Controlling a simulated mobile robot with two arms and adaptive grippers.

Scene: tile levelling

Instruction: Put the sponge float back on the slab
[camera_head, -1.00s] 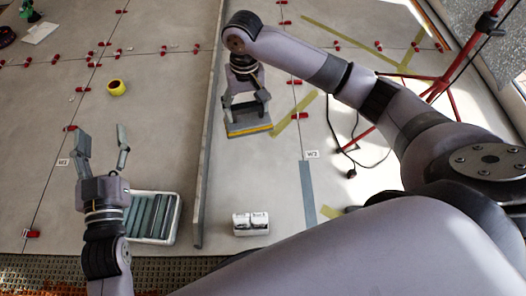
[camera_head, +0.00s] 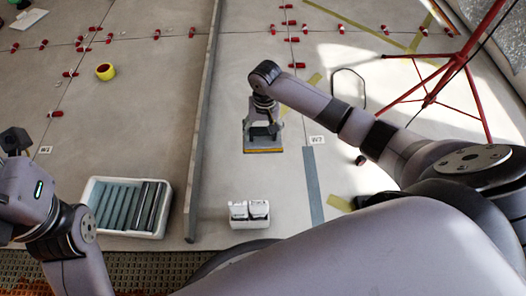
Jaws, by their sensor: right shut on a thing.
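The sponge float (camera_head: 264,149) is a grey block with a yellow-orange front edge. My right gripper (camera_head: 263,131) is shut on it from above. The float is low over the grey slab (camera_head: 235,175), left of the W2 label (camera_head: 317,140); I cannot tell whether its underside touches. Part of my left arm shows at the left edge, but its gripper's fingers do not.
A white tray (camera_head: 168,207) of grey strips and a small white box (camera_head: 249,222) are nearer.

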